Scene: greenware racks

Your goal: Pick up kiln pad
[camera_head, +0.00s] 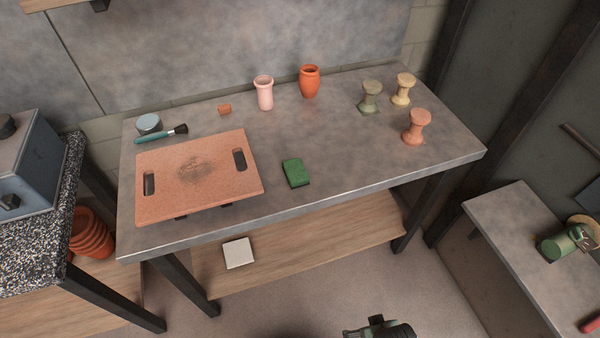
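A pale, flat square pad (238,253) lies on the wooden lower shelf under the grey table, near the shelf's left part. It looks most like the kiln pad, though no label shows. Its top is uncovered from this view, below the table's front edge.
The grey table (325,155) holds a terracotta board (215,197) with two slots, a green block (296,173), a brush (160,134), cups and spools. The wooden shelf (330,237) is clear right of the pad.

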